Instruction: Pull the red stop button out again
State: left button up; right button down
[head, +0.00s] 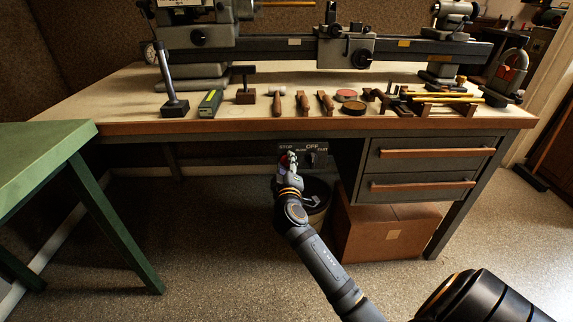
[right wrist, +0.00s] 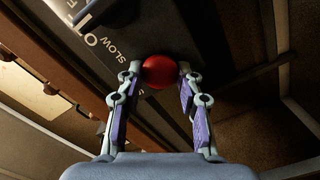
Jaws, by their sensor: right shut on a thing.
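The red stop button (right wrist: 160,71) is a round red knob on a dark control panel (right wrist: 112,30) under the front edge of the workbench. In the head view the panel (head: 314,148) carries the words STOP, SLOW and OFF. My right gripper (right wrist: 159,75) has its fingertips on both sides of the red knob and is shut on it. In the head view my right gripper (head: 289,163) reaches the left part of the panel and mostly hides the button. How far the button stands out from the panel cannot be told. My left gripper is not in view.
The workbench (head: 115,126) bears a lathe (head: 345,50) and a row of hand tools. Drawers (head: 432,154) and a cardboard box (head: 385,228) are right of the panel. A dark bin (head: 318,190) stands below it. A green table (head: 45,150) is at the left.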

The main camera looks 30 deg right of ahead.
jog(key=shift+s+a+f, duration=0.1)
jog(key=shift+s+a, duration=0.1)
jog(key=shift+s, duration=0.1)
jog(key=shift+s+a, duration=0.15)
jog(key=shift+s, duration=0.1)
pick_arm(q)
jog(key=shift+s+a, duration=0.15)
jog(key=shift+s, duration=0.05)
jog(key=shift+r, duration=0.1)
pick_arm(e)
jog(key=c, duration=0.8)
grip_release()
jog(key=shift+c, duration=0.2)
jog(key=shift+s+a, duration=0.1)
jog(key=v, duration=0.7)
